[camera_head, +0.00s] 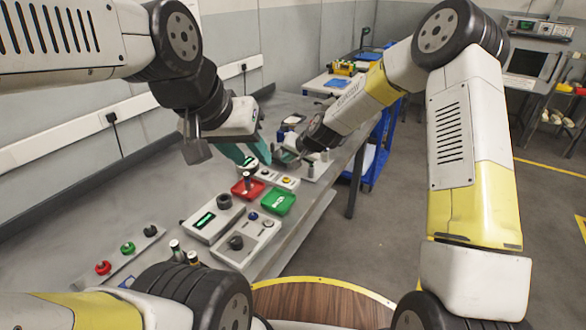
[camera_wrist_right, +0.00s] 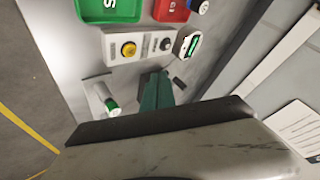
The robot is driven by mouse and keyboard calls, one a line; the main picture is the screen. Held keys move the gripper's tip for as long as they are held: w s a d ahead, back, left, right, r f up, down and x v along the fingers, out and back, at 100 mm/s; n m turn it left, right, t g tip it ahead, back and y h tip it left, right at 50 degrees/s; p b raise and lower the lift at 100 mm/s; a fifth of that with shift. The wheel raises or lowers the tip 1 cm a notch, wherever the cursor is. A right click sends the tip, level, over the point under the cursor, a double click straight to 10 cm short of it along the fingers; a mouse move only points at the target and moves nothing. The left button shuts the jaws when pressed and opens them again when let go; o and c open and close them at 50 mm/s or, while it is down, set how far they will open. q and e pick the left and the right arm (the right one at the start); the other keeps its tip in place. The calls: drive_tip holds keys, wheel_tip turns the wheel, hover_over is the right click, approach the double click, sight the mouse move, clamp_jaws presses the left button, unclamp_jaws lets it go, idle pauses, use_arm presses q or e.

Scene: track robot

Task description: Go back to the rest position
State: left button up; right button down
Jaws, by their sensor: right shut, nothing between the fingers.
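My left gripper (camera_head: 248,155) is over the workbench in the head view. My right gripper (camera_head: 284,156) reaches over the far part of the bench, close to the right of the left one. In the right wrist view its teal fingers (camera_wrist_right: 157,91) are together and empty. They are beside a small box with a yellow button (camera_wrist_right: 128,49) and a white holder with a green-ended cylinder (camera_wrist_right: 113,108). I cannot tell their height above the bench.
A red tray (camera_head: 236,190) and a green tray (camera_head: 279,204) lie on the bench (camera_head: 180,195). A display device (camera_head: 205,221) and a knob box (camera_head: 243,244) stand nearer. Colored buttons (camera_head: 128,248) are at the left. A wall borders the bench; open floor (camera_head: 385,215) lies right.

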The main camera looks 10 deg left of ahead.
drive_tip(key=s+d+r+n+h, duration=0.1)
drive_tip(key=s+d+r, duration=0.55)
drive_tip(key=r, duration=0.25)
drive_tip(key=s+d+r+n+h, duration=0.1)
drive_tip(key=s+d+r, duration=0.5)
drive_tip(key=d+r, duration=0.25)
drive_tip(key=s+d+r, duration=0.1)
drive_tip(key=s+d, duration=0.3)
drive_tip(key=s, duration=0.3)
drive_tip(key=s+d+r+h, duration=0.1)
drive_tip(key=s+d, duration=0.3)
drive_tip(key=s, duration=0.4)
drive_tip(key=s+d+r+m+h, duration=0.1)
drive_tip(key=s+d+r, duration=0.2)
drive_tip(key=s, duration=0.4)
drive_tip(key=shift+s+d+g, duration=0.25)
drive_tip(key=shift+d+g, duration=0.05)
drive_tip(key=shift+d, duration=0.45)
